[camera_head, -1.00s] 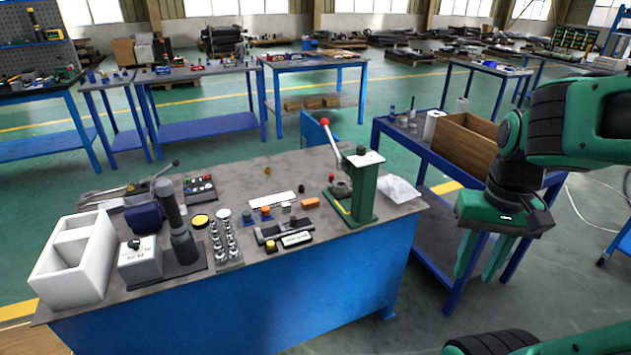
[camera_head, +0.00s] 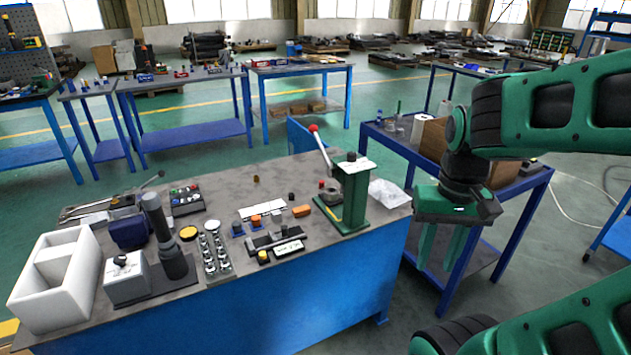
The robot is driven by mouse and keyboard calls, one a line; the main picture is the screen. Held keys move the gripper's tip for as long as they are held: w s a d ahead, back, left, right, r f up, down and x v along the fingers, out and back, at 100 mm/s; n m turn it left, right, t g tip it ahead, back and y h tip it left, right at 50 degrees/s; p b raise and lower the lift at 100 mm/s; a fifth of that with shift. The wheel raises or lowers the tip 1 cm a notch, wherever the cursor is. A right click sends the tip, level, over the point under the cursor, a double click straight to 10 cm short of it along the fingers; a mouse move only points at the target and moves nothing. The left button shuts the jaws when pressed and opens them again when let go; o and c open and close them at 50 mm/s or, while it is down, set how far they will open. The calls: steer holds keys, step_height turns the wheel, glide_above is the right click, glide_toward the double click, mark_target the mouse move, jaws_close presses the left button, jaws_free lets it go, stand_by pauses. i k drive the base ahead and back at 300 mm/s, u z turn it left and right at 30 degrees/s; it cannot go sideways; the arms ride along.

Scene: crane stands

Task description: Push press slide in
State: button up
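A green press (camera_head: 355,195) stands upright at the right end of the grey-topped bench (camera_head: 225,212). A lever with a red ball (camera_head: 314,129) rises beside it on the left. A small red-topped round part sits at the press's foot; I cannot make out the slide clearly. My gripper (camera_head: 441,250) hangs to the right of the press, off the bench's right edge, with fingers pointing down. A gap shows between its green fingers, and nothing is seen in it. It is apart from the press.
A clear plastic bag (camera_head: 389,194) lies right of the press. Small parts, a dark upright cylinder (camera_head: 165,235) and a white divided box (camera_head: 56,278) fill the bench's left and middle. A blue table with a wooden box (camera_head: 430,137) stands behind my gripper.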

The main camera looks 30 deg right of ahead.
mark_target(330, 199)
steer(key=i, duration=0.85)
